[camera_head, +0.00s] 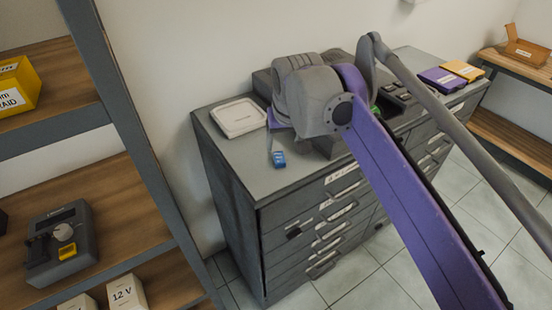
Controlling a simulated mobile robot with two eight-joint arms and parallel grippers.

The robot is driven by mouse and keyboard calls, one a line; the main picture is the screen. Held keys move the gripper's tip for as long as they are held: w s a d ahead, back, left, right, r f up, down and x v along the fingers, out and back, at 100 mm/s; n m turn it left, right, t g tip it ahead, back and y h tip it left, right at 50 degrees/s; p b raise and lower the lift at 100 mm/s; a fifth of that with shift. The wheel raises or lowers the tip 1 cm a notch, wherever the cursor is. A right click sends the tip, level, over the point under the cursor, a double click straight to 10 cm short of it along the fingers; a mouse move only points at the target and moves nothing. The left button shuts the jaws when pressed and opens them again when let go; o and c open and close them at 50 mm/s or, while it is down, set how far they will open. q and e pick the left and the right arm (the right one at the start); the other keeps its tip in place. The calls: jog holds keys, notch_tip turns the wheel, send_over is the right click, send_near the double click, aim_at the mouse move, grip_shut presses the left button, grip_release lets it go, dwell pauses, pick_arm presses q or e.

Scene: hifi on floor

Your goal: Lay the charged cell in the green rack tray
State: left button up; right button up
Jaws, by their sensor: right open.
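My right gripper (276,128) is over the left part of the grey cabinet top, beside a white tray. Its wrist and purple arm cover much of the top. It is open, and its fingers are only partly seen. A small blue block with a pale label (278,159) lies on the top just below the gripper, apparently apart from it. I cannot tell if it is the charged cell. A small green patch (375,110) shows behind my wrist; I cannot tell if it belongs to the green rack tray. My left gripper is not in view.
The white tray (238,117) is at the cabinet's left back. The drawer cabinet (237,163) also bears a dark charger-like unit (395,92) and purple (440,79) and yellow (462,70) items. A shelf post (130,125) and a grey device (60,243) are left. Tiled floor is clear.

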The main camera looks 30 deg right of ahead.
aim_at(279, 158)
jog(key=x, duration=0.8)
jog(key=shift+w+a+b, duration=0.1)
jog(key=shift+a+b, duration=0.05)
jog(key=shift+b, duration=0.25)
jog(key=shift+r, duration=0.1)
jog(key=shift+c, duration=0.3)
grip_shut()
